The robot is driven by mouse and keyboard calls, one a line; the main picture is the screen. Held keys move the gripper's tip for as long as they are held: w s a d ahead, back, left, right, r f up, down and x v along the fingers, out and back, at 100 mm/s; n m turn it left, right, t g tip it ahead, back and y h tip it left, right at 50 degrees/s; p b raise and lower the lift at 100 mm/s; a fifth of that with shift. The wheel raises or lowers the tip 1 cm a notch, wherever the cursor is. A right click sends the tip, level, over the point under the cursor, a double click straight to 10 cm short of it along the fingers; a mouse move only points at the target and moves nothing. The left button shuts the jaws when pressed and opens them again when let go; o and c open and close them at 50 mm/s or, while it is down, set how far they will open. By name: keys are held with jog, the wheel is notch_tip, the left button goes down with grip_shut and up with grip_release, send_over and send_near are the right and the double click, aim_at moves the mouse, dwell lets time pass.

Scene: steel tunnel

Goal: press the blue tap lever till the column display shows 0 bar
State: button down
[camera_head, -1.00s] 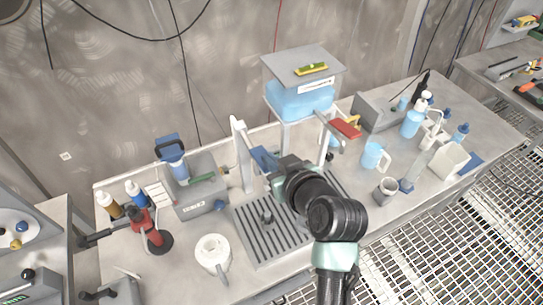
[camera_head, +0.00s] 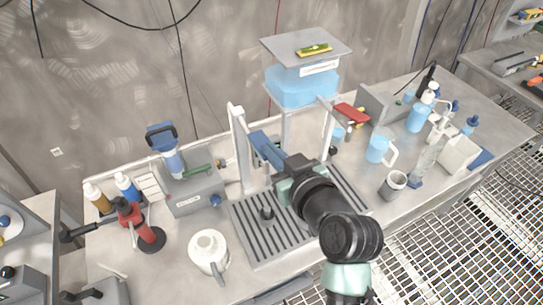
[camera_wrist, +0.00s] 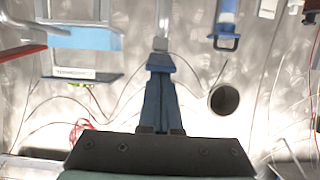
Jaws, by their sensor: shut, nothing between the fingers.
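The grey-white tap column (camera_head: 238,150) stands behind the slatted drip tray (camera_head: 252,243). The blue lever (camera_head: 257,139) is at the column's front, below its top. My gripper (camera_head: 273,156) is in front of it, with its blue fingers lined up with the lever. In the wrist view my gripper (camera_wrist: 160,80) is shut and empty, and the blue lever (camera_wrist: 160,63) lies just past the fingertips against the column (camera_wrist: 160,25). I cannot tell whether they touch. No display reading can be made out.
A blue water tank (camera_head: 303,85) under a grey top stands right of the column.

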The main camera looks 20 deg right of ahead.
jog(key=shift+s+f+t+b, duration=0.25)
jog(key=shift+f+t+b, duration=0.75)
jog(key=shift+b, duration=2.25)
jog(key=shift+r+p, duration=0.2)
jog(key=shift+p, duration=0.1)
